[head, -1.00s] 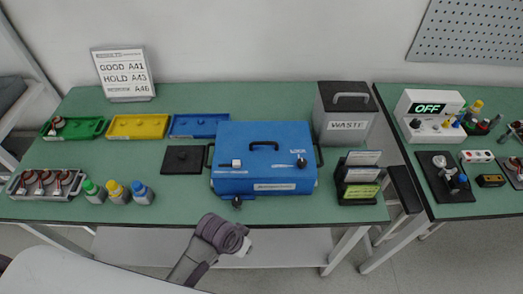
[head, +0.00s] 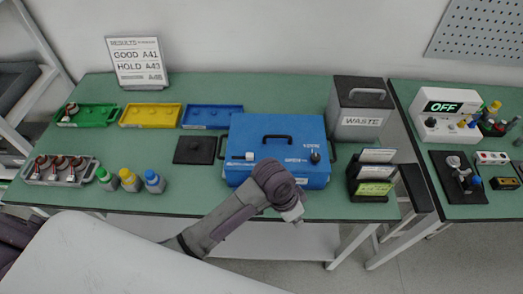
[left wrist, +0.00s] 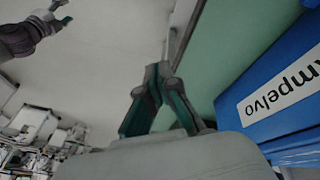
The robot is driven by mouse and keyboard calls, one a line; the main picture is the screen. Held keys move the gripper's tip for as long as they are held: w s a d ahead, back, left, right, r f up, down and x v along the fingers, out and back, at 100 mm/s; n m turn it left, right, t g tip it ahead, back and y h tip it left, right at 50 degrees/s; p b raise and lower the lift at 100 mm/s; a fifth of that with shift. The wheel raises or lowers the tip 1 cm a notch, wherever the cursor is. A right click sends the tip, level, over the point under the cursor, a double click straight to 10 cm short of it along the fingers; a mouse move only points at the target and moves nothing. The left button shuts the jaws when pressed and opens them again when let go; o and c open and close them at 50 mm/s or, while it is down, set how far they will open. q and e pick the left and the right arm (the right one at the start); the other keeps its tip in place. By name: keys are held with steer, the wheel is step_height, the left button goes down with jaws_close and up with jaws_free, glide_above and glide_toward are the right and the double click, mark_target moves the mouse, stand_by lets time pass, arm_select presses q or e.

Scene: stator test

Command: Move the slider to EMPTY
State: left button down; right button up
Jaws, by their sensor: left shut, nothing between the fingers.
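The blue box (head: 236,178) stands mid-table with a black handle on top. A small white slider (head: 249,156) with a dark tip sits on its left side; a dark knob (head: 315,157) is at its right. Their lettering is too small to read. My left gripper (head: 298,218) is at the box's front edge, apart from the slider, and my arm hides part of the box front. In the left wrist view its fingers (left wrist: 158,72) are shut and empty, beside the blue box (left wrist: 285,70). What looks like my right gripper (left wrist: 62,14) shows there at upper left, its jaws unclear.
A black plate (head: 194,150) lies left of the box. Coloured trays (head: 212,117) and capped bottles (head: 154,182) stand further left. A card rack (head: 372,178) and the waste bin (head: 360,115) are close on the right.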

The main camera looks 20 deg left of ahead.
arm_select(q)
steer(key=w+d+r+m+g+y, duration=0.2)
steer(key=w+r+m+y, duration=0.1)
steer(key=w+r+m, duration=0.25)
steer(key=w+a+r+y, duration=0.5)
steer(key=w+a+r, duration=0.3)
steer(key=r, duration=0.3)
steer(key=shift+w+a+r, duration=0.15)
steer(key=shift+w+r, duration=0.25)
steer(key=shift+w, duration=0.2)
steer(key=shift+f, duration=0.1)
